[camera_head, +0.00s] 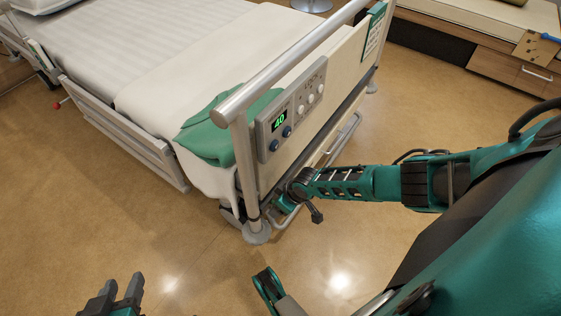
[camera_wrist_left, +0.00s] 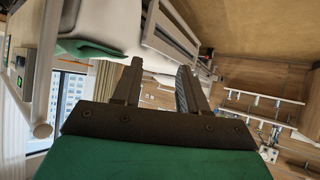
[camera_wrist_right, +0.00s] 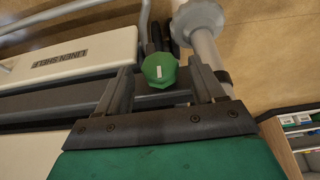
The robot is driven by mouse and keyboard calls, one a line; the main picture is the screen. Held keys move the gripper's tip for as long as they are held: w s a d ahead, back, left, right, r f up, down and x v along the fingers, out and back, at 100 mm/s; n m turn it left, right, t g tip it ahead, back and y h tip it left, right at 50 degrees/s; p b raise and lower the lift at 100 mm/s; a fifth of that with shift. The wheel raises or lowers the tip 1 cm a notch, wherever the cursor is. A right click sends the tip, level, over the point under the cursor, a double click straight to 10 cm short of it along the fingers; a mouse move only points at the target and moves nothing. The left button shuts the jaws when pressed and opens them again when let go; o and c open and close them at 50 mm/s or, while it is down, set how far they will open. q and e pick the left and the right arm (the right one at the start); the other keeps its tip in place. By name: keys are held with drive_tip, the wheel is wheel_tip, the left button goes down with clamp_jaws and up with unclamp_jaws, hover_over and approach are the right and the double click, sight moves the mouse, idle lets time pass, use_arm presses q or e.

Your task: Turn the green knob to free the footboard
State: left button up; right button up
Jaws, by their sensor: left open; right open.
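The green knob (camera_wrist_right: 160,70) shows in the right wrist view, a faceted knob with a small white mark on its face. It sits between the spread fingertips of my right gripper (camera_wrist_right: 163,82), which is open; I cannot tell whether either finger touches it. In the head view the end of my right arm is low at the footboard's near corner, and the knob cannot be made out there. The cream footboard (camera_head: 348,64) stands upright at the bed's end. My left gripper (camera_head: 118,294) is open and empty, low at the bottom left, away from the bed.
The footboard carries a grey control panel (camera_head: 291,112) reading 40. A green blanket (camera_head: 207,138) lies on the bed corner. The right wrist view shows a board labelled LINEN SHELF (camera_wrist_right: 70,58) and a pale post (camera_wrist_right: 207,52). A wooden cabinet (camera_head: 510,72) stands at upper right. Floor before the bed is clear.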

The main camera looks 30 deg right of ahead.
drive_tip(key=shift+w+a+f, duration=0.1)
drive_tip(key=shift+w+f, duration=0.15)
drive_tip(key=shift+f, duration=0.3)
use_arm(q)
drive_tip(key=shift+w+d+r, duration=0.15)
drive_tip(key=shift+w+d, duration=0.15)
drive_tip(key=shift+d, duration=0.15)
use_arm(e)
drive_tip(key=shift+c, duration=0.2)
drive_tip(key=c, duration=1)
use_arm(q)
drive_tip(key=shift+a, duration=0.2)
